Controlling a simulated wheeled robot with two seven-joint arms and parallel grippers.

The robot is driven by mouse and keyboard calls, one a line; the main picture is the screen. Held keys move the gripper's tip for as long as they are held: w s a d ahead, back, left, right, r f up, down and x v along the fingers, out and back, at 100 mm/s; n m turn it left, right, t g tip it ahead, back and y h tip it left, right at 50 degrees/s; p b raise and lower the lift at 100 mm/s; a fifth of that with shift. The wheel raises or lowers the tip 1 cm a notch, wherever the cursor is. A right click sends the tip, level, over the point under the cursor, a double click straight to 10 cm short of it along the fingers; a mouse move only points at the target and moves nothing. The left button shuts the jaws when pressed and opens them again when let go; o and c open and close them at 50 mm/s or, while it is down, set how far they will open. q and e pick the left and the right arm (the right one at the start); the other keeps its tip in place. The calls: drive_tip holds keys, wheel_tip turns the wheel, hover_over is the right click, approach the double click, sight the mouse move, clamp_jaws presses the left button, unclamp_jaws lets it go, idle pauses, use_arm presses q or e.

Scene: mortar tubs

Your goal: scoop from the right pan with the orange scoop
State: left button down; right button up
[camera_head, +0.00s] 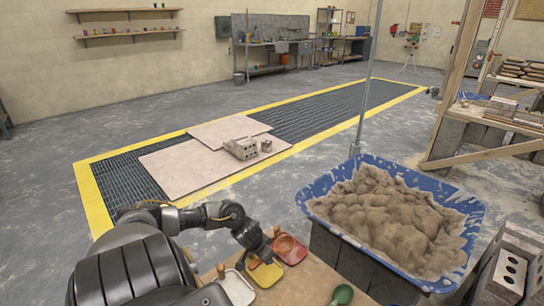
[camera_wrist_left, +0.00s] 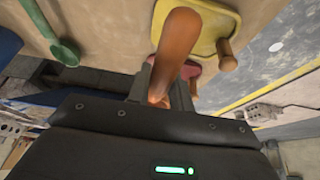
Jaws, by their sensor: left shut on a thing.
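My left gripper (camera_head: 266,259) is low over the wooden table, beside the yellow pan (camera_head: 262,274). In the left wrist view, it (camera_wrist_left: 166,88) is shut on the orange scoop (camera_wrist_left: 178,42), whose end passes between the fingers. The yellow pan also shows in the left wrist view (camera_wrist_left: 222,14), with the red pan mostly hidden behind the scoop. A white pan (camera_head: 237,288) lies to the left. My right gripper is out of view.
A green scoop (camera_head: 342,294) lies on the table (camera_head: 300,287) to the right. A blue tub (camera_head: 460,205) heaped with brown mortar (camera_head: 385,215) stands beyond it on grey blocks. A thin metal pole (camera_head: 366,90) rises behind the tub. Grey hollow blocks (camera_head: 507,272) are at the far right.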

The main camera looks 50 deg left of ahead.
use_arm(q)
drive_tip(key=w+d+r+m+h, duration=0.15)
drive_tip(key=w+d+r, duration=0.3)
drive_tip(key=d, duration=0.65)
drive_tip(key=w+d+r+m, duration=0.2)
drive_tip(key=w+d+r, duration=0.25)
drive_tip(key=d, duration=0.65)
drive_tip(key=w+d+r+m, duration=0.2)
drive_tip(key=w+d+r, duration=0.3)
drive_tip(key=d, duration=0.6)
drive_tip(key=s+d+r+m+h, duration=0.1)
drive_tip(key=s+d+r+m, duration=0.15)
drive_tip(key=d+r, duration=0.6)
drive_tip(key=s+d+r+m+g+h, duration=0.1)
drive_tip(key=s+d+r+m, duration=0.3)
drive_tip(key=s+r, duration=0.3)
drive_tip(key=shift+s+d+r+g+h, duration=0.25)
drive_tip(key=shift+r+g+h, duration=0.15)
drive_tip(key=shift+r, duration=0.35)
